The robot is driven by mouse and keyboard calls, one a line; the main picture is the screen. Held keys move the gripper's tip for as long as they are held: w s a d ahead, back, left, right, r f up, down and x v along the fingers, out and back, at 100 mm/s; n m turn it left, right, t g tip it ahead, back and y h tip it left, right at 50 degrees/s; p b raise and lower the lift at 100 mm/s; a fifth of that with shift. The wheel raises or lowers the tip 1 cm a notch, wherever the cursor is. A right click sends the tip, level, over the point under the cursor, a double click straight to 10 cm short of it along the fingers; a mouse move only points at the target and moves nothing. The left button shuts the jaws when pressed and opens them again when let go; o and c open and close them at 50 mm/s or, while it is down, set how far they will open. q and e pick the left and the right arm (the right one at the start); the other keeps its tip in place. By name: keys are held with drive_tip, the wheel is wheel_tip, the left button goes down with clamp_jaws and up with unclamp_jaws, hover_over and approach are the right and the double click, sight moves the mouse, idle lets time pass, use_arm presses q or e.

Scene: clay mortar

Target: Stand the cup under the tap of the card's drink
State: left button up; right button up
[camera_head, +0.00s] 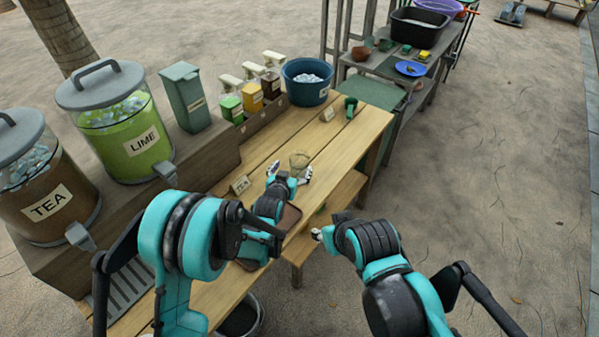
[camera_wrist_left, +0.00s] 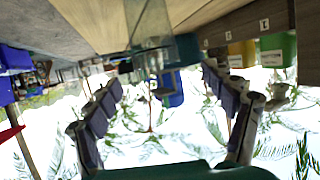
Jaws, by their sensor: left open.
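A clear cup (camera_head: 300,160) stands upright on the wooden counter; in the left wrist view it shows as a see-through shape (camera_wrist_left: 152,25) at the top middle. My left gripper (camera_head: 289,171) is open beside the cup, fingers pointing toward it; I cannot tell if they touch it. A small card (camera_head: 241,185) reading TEA stands on the counter. The tea dispenser (camera_head: 47,206) with its tap (camera_head: 80,236) is at the far left. The lime dispenser (camera_head: 138,140) with its tap (camera_head: 165,172) stands beside it. My right gripper (camera_head: 317,234) is mostly hidden by its own wrist, right of the counter.
Another card (camera_head: 328,114) and a green cup-like object (camera_head: 350,106) stand farther back.

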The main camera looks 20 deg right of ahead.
sight(297, 165)
use_arm(q)
drive_tip(key=shift+w+d+f, duration=0.35)
drive_tip(key=shift+d+f, duration=0.15)
drive_tip(key=b+x, duration=0.3)
drive_tip(key=x, duration=0.3)
drive_tip(key=shift+s+f, duration=0.1)
drive_tip(key=shift+s, duration=0.05)
drive_tip(key=shift+w+d, duration=0.25)
drive_tip(key=shift+w, duration=0.2)
drive_tip(key=c, duration=1.3)
drive_tip(key=shift+r, duration=0.2)
